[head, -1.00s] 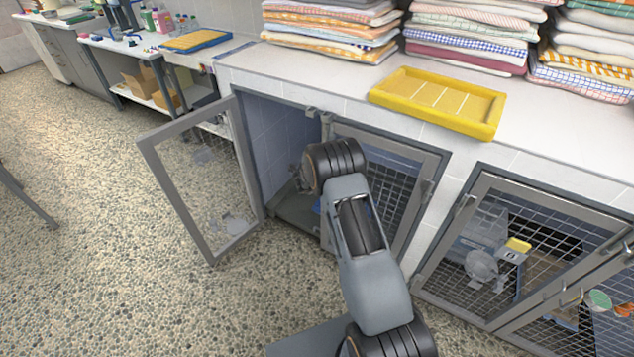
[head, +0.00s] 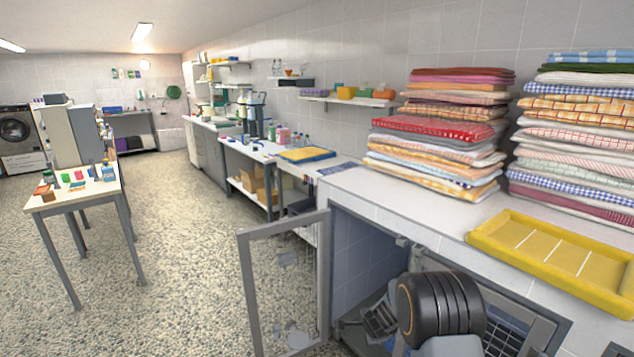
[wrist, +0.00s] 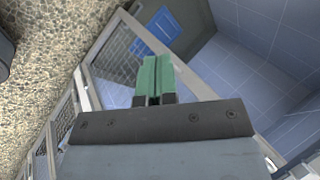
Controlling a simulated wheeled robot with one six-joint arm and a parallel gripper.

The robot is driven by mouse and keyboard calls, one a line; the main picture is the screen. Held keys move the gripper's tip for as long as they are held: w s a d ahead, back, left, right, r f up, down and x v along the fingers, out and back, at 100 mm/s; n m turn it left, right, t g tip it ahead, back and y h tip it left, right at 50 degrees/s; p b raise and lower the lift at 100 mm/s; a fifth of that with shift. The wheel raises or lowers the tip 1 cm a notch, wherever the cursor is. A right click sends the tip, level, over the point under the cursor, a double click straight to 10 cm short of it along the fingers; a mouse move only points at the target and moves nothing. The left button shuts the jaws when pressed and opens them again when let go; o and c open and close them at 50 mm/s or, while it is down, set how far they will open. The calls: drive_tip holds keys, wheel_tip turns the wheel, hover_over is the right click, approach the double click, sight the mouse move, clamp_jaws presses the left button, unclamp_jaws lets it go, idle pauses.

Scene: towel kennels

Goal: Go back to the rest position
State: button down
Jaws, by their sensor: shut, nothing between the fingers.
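My gripper (wrist: 154,78) has green fingertips pressed together, with nothing between them, in the wrist view. It is at the open kennel, with a mesh-panelled frame (wrist: 101,58) beyond the fingers. The tiled kennel inside (wrist: 240,68) fills the right of that view. In the head view my arm reaches the kennel opening at the bottom. The gripper's fingertips cannot be made out there. The open kennel door (head: 326,268) stands swung out to the left of my arm.
A yellow tray (head: 488,236) lies on the white counter (head: 390,198), beside stacks of folded towels (head: 430,140). A table (head: 85,195) with small items stands at the left. The pebbled floor (head: 190,270) between them is clear. A blue panel (wrist: 163,28) shows beyond my gripper.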

drive_tip(key=s+a+r+n+g+y+p, duration=0.2)
drive_tip(key=s+a+r+n+g, duration=0.2)
drive_tip(key=s+r+n, duration=0.95)
drive_tip(key=s+d+r+n+t+h+p, duration=0.1)
drive_tip(key=s+d+r+n+h+p, duration=0.1)
drive_tip(key=s+r, duration=1.3)
drive_tip(key=shift+s+d+r+n+p, duration=0.3)
drive_tip(key=shift+d+r+p, duration=0.35)
drive_tip(key=shift+d+p, duration=0.3)
